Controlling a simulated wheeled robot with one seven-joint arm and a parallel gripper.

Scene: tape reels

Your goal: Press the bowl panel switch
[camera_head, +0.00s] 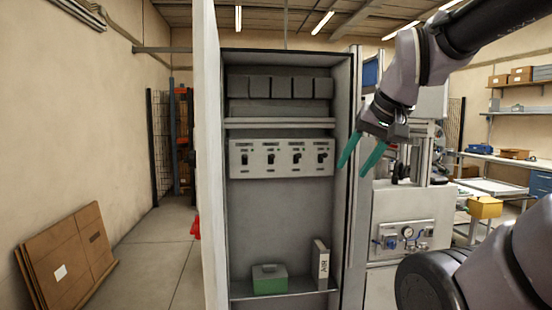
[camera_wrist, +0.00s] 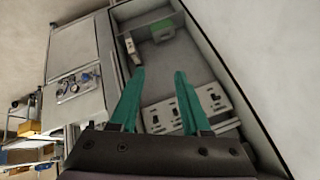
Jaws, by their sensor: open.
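A light grey switch panel (camera_head: 282,172) is fixed across the inside of an open cabinet, below a shelf. It carries several black toggle switches in a row, each under a small label too blurred to read, so I cannot tell which is the bowl switch. In the wrist view the panel (camera_wrist: 222,101) is turned round and partly hidden behind my right finger. My gripper (camera_head: 353,171) has green fingers, spread apart and empty. In the head view it hangs just right of the panel, over the cabinet's right side. In the wrist view the fingers point into the cabinet, apart from the panel.
The cabinet (camera_head: 341,210) has an open door (camera_head: 209,180) on its left. A green box (camera_head: 269,282) and a white binder (camera_head: 321,265) stand on its lower shelf. A machine with a gauge panel (camera_head: 404,238) stands to the right. The cabinet's middle is clear.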

